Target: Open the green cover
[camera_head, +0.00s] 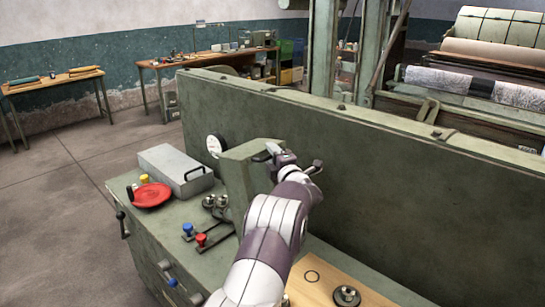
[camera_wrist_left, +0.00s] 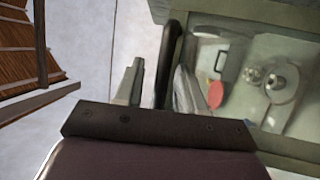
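The green cover (camera_head: 240,172) stands upright from the bench top, in front of the long green panel. My left gripper (camera_head: 294,160) is at the cover's upper right side, its fingers spread apart. In the left wrist view a dark bar-like handle (camera_wrist_left: 169,60) lies between the two fingers of the left gripper (camera_wrist_left: 158,88). The handle is close to the right-hand finger, with a gap to the left-hand one. My arm and gripper hide part of the cover, and I cannot tell whether the handle touches a finger. My right gripper is not in view.
The green bench top holds a grey metal box (camera_head: 176,170), a red dish (camera_head: 151,195), blue and red knobs (camera_head: 200,239), and a wooden board (camera_head: 325,282). The long green panel (camera_head: 370,180) stands close behind my left gripper. Open floor (camera_head: 60,200) lies left of the bench.

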